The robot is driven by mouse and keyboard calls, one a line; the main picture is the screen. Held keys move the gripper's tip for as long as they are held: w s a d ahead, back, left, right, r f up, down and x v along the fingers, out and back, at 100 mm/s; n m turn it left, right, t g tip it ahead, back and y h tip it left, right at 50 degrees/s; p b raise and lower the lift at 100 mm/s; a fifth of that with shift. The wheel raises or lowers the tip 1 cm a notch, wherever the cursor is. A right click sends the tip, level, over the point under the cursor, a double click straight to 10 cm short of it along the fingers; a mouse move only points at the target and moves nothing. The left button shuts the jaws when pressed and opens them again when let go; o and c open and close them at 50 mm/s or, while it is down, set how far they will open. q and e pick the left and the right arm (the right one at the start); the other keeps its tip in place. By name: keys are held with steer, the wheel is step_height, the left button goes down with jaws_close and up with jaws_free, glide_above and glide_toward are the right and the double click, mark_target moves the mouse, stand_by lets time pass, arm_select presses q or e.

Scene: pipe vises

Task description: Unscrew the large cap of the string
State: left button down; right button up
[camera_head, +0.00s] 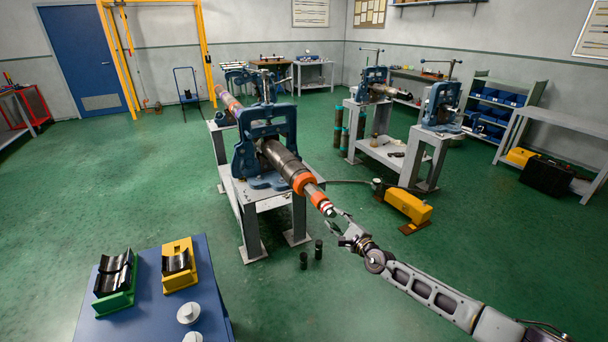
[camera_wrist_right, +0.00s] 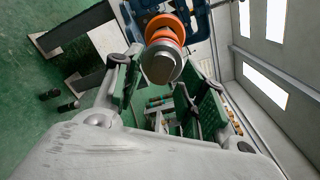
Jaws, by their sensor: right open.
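The pipe string (camera_head: 285,160) runs through a blue vise (camera_head: 262,138) on a grey stand. It has orange bands, and its near end, with the large cap (camera_head: 328,209), points toward the lower right. My right gripper (camera_head: 344,222) is open at the cap end. In the right wrist view the cap shows between my right fingers (camera_wrist_right: 165,92), beyond their tips or level with them; contact cannot be told. My left gripper is not in view.
A blue table (camera_head: 145,318) at the lower left holds a green holder (camera_head: 115,280), a yellow holder (camera_head: 179,265) and white round parts (camera_head: 189,313). A yellow pump (camera_head: 408,206) sits on the floor right of the string. Two dark cylinders (camera_head: 318,249) stand below its end.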

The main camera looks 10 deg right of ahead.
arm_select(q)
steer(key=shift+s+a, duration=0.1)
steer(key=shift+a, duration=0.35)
